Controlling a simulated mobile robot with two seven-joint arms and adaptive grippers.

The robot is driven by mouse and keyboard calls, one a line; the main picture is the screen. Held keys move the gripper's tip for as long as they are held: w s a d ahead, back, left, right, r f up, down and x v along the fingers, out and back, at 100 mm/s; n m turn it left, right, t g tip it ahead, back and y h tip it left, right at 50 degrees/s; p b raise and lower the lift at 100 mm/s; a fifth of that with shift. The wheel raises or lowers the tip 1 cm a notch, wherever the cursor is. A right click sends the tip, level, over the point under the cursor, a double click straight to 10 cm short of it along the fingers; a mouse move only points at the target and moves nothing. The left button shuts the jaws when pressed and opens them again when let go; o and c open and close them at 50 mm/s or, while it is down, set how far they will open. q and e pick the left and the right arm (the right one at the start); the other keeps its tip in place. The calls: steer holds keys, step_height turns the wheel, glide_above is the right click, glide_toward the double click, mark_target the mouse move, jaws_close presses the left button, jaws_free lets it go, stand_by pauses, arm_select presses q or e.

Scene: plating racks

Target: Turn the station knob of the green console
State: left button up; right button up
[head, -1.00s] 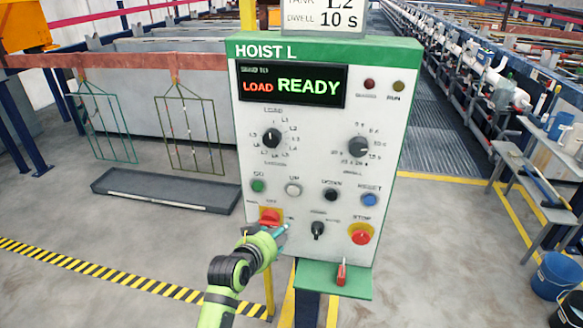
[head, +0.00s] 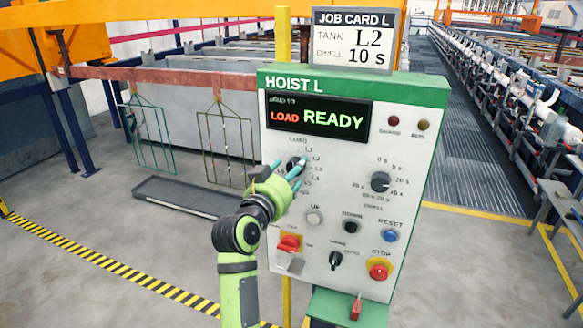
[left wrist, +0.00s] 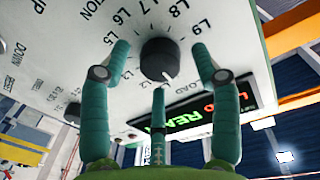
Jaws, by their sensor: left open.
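The green-trimmed console (head: 262,100), labelled HOIST L, stands in front of me. Its black station knob (head: 292,163) is on the upper left of the panel, partly hidden by my gripper. In the left wrist view the round knob (left wrist: 160,58) sits between the spread fingers, its white mark toward LOAD. My left gripper (head: 290,172) is open with teal fingers around the knob's sides; I cannot tell whether they touch it. It also shows in the left wrist view (left wrist: 160,75). The job card (head: 350,40) reads TANK L2, DWELL 10 S. My right gripper is not in view.
The display (head: 318,117) reads LOAD READY. The dwell knob (head: 381,182) is right of the station knob. Below are several buttons, a red switch (head: 289,243) and a red STOP button (head: 379,271). Wire racks (head: 227,148) hang at left.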

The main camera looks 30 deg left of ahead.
arm_select(q)
steer(key=shift+w, duration=0.15)
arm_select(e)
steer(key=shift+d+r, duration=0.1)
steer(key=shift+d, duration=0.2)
arm_select(q)
steer(key=shift+c, duration=0.4)
steer(key=c, duration=1.1)
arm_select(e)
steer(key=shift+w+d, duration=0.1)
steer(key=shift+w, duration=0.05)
arm_select(q)
steer(key=shift+o, duration=0.2)
steer(key=shift+m, duration=0.3)
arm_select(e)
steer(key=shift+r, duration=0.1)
arm_select(q)
steer(key=m+p, duration=0.2)
steer(key=m, duration=0.2)
steer(key=shift+r, duration=0.2)
steer(key=m+p, duration=0.3)
steer(key=m, duration=0.1)
steer(key=shift+g, duration=0.4)
steer(key=shift+m+p, duration=0.7)
steer(key=shift+m, duration=0.6)
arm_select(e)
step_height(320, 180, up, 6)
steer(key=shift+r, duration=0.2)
